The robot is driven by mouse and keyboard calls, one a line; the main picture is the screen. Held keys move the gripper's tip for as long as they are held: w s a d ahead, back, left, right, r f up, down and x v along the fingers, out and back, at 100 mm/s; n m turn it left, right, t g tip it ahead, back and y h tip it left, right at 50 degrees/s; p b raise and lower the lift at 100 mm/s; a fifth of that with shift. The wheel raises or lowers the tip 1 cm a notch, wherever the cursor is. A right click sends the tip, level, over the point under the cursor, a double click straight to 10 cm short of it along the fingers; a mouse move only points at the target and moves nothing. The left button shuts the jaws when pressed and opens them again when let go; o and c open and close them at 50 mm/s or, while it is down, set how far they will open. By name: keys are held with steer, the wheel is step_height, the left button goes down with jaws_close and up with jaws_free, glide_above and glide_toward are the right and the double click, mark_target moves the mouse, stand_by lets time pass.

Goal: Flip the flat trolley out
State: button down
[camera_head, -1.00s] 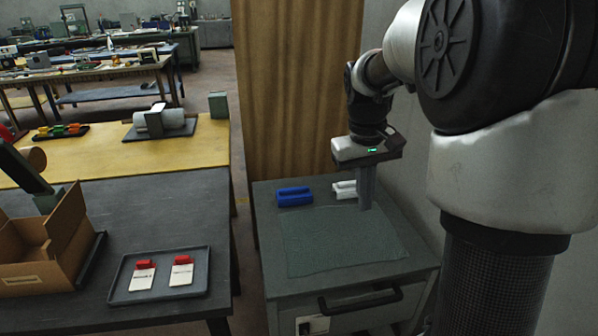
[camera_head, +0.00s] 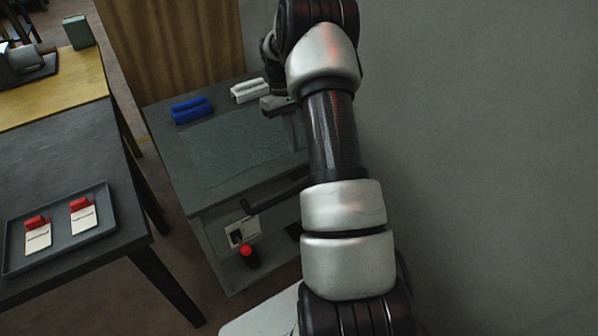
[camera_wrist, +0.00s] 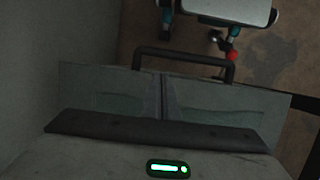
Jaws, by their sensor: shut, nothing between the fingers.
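A grey cabinet-like unit (camera_head: 186,165) with a dark bar handle (camera_head: 262,203) on its front stands against the wall. I cannot make out a separate flat trolley. My gripper (camera_head: 294,132) is over the right side of the unit's top, partly hidden behind my arm.
A blue block (camera_head: 192,110) and a white block (camera_head: 248,90) lie at the back of the unit's top, behind a greenish mat (camera_head: 225,150). A red knob (camera_head: 249,252) is below the handle. A dark table with a tray (camera_head: 100,230) stands left; a wall is close right.

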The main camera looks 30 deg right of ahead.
steer(key=b+x, duration=0.2)
steer(key=x, duration=0.8)
steer(key=shift+s, duration=0.15)
